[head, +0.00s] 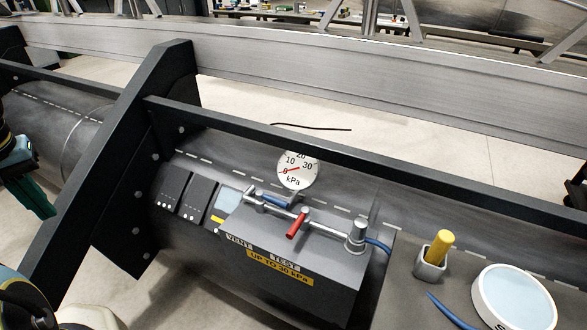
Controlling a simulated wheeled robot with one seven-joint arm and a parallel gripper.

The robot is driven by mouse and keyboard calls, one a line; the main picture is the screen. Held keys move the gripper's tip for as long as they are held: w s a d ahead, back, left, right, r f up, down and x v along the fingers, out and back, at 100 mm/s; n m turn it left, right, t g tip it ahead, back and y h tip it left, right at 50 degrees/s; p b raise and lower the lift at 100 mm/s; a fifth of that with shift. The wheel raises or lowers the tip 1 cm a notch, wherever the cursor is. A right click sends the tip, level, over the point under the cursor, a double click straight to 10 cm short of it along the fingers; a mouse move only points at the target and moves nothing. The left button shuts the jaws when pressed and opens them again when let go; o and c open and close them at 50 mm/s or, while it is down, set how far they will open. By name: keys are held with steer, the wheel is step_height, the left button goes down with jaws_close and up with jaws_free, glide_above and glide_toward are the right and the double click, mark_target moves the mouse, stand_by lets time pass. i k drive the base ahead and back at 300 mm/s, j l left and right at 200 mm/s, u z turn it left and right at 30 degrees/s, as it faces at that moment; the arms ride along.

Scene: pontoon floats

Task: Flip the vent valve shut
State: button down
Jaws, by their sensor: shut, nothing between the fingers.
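The vent valve (275,201) has a blue lever on a thin silver pipe, above the VENT label (238,240) on a dark grey box. The blue lever lies roughly along the pipe. A second valve with a red lever (297,224) sits to its right above the TEST label, turned across the pipe toward the front. My gripper (37,198) shows at the left edge, partly cut off, with dark green fingers that look shut and empty. It is far left of the valves and touches neither.
A dark rail (340,158) runs behind the valves, with a slanted dark bracket (135,155) at left. A pressure gauge (298,172) stands behind the pipe. At right are a yellow plug (440,246) in a grey holder and a round white-rimmed disc (513,300).

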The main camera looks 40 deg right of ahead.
mark_target(259, 194)
steer(key=z, duration=1.5)
